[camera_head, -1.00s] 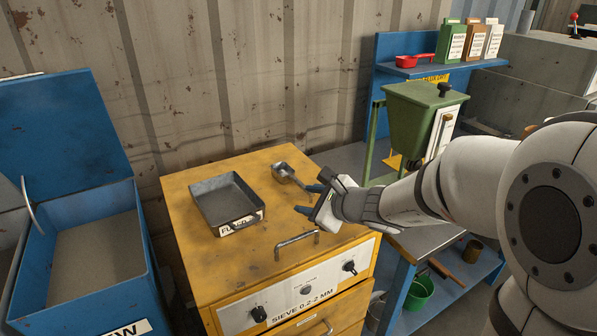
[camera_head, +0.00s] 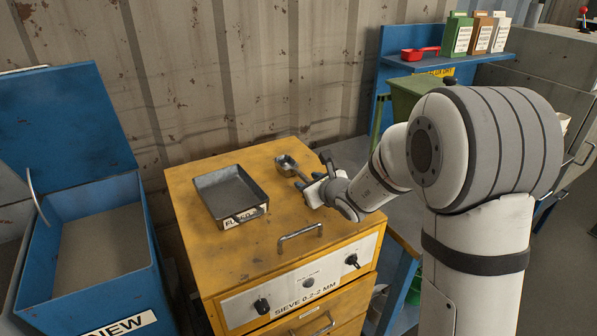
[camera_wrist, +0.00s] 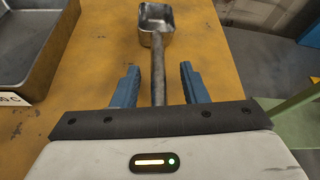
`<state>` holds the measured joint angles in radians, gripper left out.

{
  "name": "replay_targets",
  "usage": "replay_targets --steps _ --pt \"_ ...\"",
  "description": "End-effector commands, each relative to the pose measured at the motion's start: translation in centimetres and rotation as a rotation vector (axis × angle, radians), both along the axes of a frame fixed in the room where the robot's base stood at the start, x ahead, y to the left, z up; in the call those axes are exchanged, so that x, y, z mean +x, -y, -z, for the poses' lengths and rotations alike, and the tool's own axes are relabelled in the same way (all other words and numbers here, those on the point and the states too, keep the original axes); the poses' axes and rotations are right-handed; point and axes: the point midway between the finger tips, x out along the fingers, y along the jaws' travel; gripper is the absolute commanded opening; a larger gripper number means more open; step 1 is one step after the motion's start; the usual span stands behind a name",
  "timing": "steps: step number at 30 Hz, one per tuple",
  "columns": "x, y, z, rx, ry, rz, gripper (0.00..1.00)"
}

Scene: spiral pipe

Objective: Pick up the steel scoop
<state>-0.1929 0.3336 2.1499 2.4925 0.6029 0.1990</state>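The steel scoop (camera_head: 287,163) lies on the yellow top of the sieve cabinet (camera_head: 240,262), right of a grey metal tray. In the wrist view the scoop's square bowl (camera_wrist: 157,20) points away from me and its handle runs back toward my palm. My gripper (camera_head: 313,178) is at the handle end of the scoop. In the wrist view its two blue fingers (camera_wrist: 160,88) are open, one on each side of the handle, with a gap on both sides. The rear end of the handle is hidden by the gripper body.
The grey tray (camera_head: 229,192) stands left of the scoop. A blue bin (camera_head: 135,230) with a raised lid is at the left. A corrugated wall (camera_head: 200,80) stands behind. A red scoop (camera_head: 420,53) lies on the blue shelf.

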Motion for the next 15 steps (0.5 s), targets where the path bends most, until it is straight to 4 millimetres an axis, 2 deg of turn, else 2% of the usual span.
replay_targets --steps 3,10,15 --pt "0.71 -0.52 0.35 0.0 0.0 -0.001 0.4" --pt "0.82 -0.6 0.42 -0.001 0.0 -0.001 0.4" --pt "0.81 -0.62 0.41 -0.001 0.0 -0.001 0.27"
